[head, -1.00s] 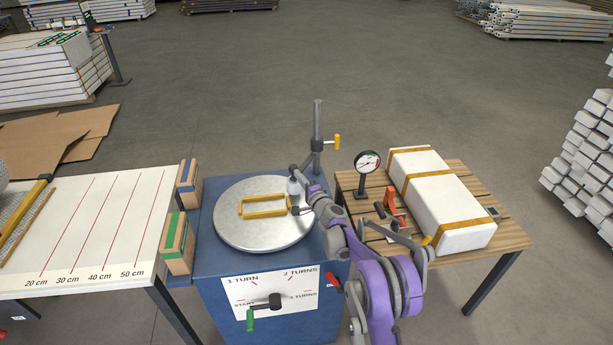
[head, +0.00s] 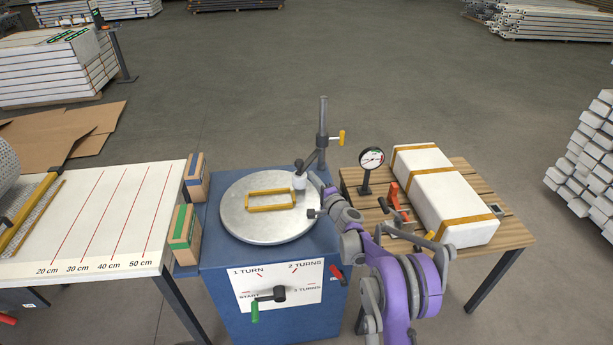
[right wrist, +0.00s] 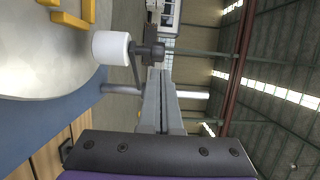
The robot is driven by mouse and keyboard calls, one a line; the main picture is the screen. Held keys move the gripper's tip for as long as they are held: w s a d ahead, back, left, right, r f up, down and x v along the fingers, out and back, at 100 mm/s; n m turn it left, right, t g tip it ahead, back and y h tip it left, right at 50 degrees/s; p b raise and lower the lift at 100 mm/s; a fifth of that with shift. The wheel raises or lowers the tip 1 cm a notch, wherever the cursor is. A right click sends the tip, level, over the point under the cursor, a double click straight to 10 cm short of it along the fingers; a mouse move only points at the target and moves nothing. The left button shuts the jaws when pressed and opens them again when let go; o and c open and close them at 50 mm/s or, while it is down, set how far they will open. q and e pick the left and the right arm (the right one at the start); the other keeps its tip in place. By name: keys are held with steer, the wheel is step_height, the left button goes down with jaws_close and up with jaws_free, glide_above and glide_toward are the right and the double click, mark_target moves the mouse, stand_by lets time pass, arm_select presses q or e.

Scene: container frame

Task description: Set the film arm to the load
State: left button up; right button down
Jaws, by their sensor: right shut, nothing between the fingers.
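The film arm (head: 313,159) swings out from a grey post with a yellow handle (head: 341,138) at the back of the blue stand. It carries a white roller (head: 300,181) over the right part of the round turntable (head: 243,226), beside a yellow rectangular frame (head: 285,207). My right gripper (head: 314,182) is close to the right of the roller. In the right wrist view its fingers (right wrist: 157,75) are shut and empty, just beside the roller and its dark bracket; I cannot tell whether they touch. My left gripper is not in view.
A white strapped block (head: 432,192) lies on the slatted table (head: 515,232) at right, with a dial gauge (head: 371,159) and a red clamp (head: 395,200). A marked white table (head: 90,225) stands left. A crank (head: 278,294) sits on the stand's front.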

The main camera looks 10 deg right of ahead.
steer(key=s+b, duration=0.1)
steer(key=s, duration=0.7)
steer(key=shift+f, duration=0.25)
steer(key=shift+d, duration=0.1)
steer(key=s+a+r+n+g, duration=0.2)
steer(key=s+r+n, duration=0.1)
steer(key=s, duration=0.3)
steer(key=s+a+r+n+g+y, duration=0.1)
steer(key=s+r+n+g, duration=0.15)
steer(key=s, duration=0.45)
steer(key=s+a+r+n+g, duration=0.2)
steer(key=s+r+n, duration=0.15)
steer(key=s, duration=0.25)
steer(key=s+d+f+n+g+h, duration=0.1)
steer(key=s+d+f+h, duration=0.1)
steer(key=s, duration=0.7)
steer(key=s+d+f+n+g+h, duration=0.2)
steer(key=s+d, duration=0.3)
steer(key=s, duration=0.4)
steer(key=s+d+f+n+g+h, duration=0.2)
steer(key=s+d+f+h, duration=0.1)
steer(key=s, duration=0.6)
steer(key=shift+d+f, duration=0.6)
steer(key=shift+f, duration=0.1)
